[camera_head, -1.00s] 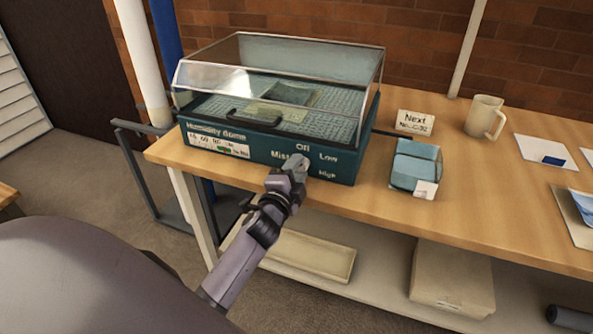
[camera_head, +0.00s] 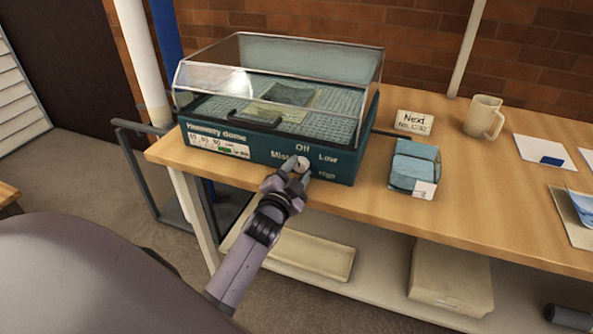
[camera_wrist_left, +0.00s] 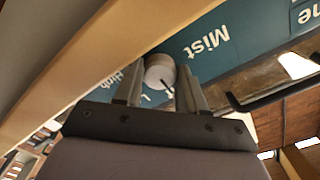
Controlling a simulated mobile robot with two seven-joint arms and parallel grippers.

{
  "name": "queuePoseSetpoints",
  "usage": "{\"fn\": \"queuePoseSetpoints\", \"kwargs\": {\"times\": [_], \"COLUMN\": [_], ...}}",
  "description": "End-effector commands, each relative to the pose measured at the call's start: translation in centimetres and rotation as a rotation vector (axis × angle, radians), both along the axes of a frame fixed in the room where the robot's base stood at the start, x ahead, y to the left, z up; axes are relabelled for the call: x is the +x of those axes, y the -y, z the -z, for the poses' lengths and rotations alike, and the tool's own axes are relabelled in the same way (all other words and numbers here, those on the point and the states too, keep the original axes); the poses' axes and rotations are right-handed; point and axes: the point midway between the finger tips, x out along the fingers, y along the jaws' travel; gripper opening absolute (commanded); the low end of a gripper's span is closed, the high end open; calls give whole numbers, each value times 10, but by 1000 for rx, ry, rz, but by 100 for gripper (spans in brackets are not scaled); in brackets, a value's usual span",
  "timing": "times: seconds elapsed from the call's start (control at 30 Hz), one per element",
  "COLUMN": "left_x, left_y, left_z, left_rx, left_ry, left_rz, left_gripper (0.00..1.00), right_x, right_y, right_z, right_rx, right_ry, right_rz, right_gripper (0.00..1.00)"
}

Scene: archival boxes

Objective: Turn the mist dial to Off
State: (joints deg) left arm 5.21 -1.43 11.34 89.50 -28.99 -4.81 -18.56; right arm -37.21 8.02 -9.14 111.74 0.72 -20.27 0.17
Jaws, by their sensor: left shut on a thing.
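The humidity dome (camera_head: 270,110) is a teal box with a clear lid, standing on the wooden bench. The mist dial (camera_head: 301,164) is a pale round knob on its front face, with "Off" above it, "Low" at its upper right and "High" at its lower right. The dial also shows in the left wrist view (camera_wrist_left: 160,72), with a dark pointer line on it. My left gripper (camera_head: 295,171) is at the dial, its fingers on either side and shut on it; it also shows in the left wrist view (camera_wrist_left: 160,90). My right gripper is not in view.
A small teal box (camera_head: 414,168) stands right of the dome, near a "Next" sign (camera_head: 413,122) and a mug (camera_head: 484,117). Papers lie further right. A tray (camera_head: 312,254) and a carton (camera_head: 450,278) sit on the lower shelf.

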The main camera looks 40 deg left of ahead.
Motion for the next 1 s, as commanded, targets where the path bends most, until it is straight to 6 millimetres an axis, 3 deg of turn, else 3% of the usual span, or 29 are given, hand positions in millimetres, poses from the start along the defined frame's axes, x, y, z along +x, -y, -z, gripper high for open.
{"fn": "queuePoseSetpoints", "kwargs": {"times": [0.3,0.33,0.4,1.0], "left_x": [0,0,0,0], "left_y": [0,0,0,-1], "left_z": [1,1,1,1], "left_rx": [-2,-2,-2,-1], "left_ry": [-2,-2,-2,-3], "left_rz": [1,1,1,1], "left_gripper": [9,43,66,66], "right_x": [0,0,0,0], "right_y": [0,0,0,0], "right_z": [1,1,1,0], "right_rx": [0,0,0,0], "right_ry": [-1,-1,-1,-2], "right_rz": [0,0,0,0], "right_gripper": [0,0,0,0]}}
